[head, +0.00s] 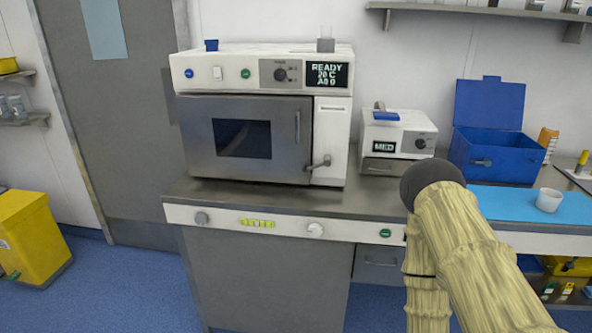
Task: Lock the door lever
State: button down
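The door lever (318,162) is a small metal handle on the white panel right of the door of a benchtop oven (180,70). It lies roughly level, its knob end to the right and its arm reaching left toward the door edge. The oven door (200,142) is grey with a dark window and looks closed; a vertical bar handle (297,126) is on its right side. My arm rises at the lower right, in front of the bench and right of the lever, apart from it. My gripper's fingers do not show.
A small white device (396,128) reading MED stands right of the oven. An open blue box (497,154) and a white cup (549,200) on a blue mat (505,201) are farther right. The bench top (270,195) before the oven is clear.

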aim_at(327, 158)
jog(key=u, duration=0.85)
jog(key=i, duration=0.55)
jog(key=z, duration=0.5)
